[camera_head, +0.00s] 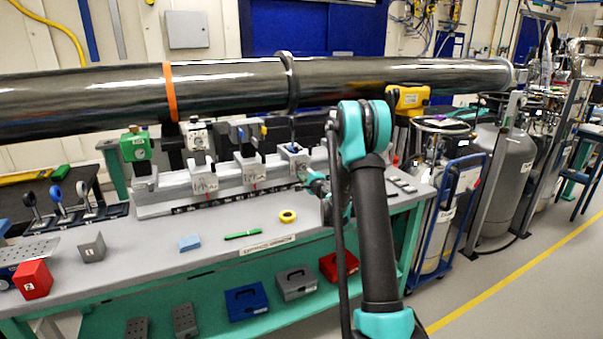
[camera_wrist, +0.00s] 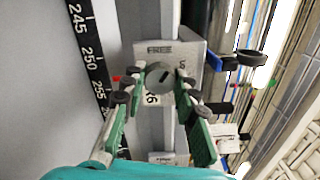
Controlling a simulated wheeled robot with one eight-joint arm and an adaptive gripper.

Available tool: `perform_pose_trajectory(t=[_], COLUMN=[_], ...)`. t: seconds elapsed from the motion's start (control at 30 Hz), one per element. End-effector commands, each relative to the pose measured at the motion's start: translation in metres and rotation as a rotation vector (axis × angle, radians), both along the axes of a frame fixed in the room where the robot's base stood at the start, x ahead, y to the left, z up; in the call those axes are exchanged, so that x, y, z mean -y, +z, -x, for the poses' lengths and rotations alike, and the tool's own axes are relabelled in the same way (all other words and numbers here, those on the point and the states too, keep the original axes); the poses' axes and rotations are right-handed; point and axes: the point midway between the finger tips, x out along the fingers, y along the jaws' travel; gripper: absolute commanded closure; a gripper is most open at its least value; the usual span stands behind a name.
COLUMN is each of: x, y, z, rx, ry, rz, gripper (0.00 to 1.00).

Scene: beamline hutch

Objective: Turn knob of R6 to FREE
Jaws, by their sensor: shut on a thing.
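The grey round knob (camera_wrist: 157,75) of R6 sits on the face of a light carrier in the wrist view. FREE is printed above the knob, R6 below it, and a small sideways label stands at its right. The knob's dark mark is slanted, pointing up and right, between FREE and the right label. My gripper (camera_wrist: 157,83) is shut on the knob, with one finger on each side. In the head view the R6 carrier (camera_head: 291,153) stands at the right end of the rail row, with my gripper (camera_head: 311,178) at its front; the knob is hidden there.
A scale strip (camera_wrist: 91,60) runs along the rail at left in the wrist view. Other carriers (camera_head: 250,169) stand left of R6. A long black tube (camera_head: 220,90) crosses above.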

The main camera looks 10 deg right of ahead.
Motion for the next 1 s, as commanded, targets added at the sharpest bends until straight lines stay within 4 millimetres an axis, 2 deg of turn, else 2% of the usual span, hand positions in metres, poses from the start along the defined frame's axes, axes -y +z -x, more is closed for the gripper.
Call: perform_pose_trajectory(t=[0.5, 1.0], x=[0.0002, 0.0003], y=[-0.0009, -0.0012], z=[0.0008, 0.0009], rx=[0.132, 0.178], ry=[0.0, 0.0], rz=[0.407, 0.552], gripper=[1.0, 1.0])
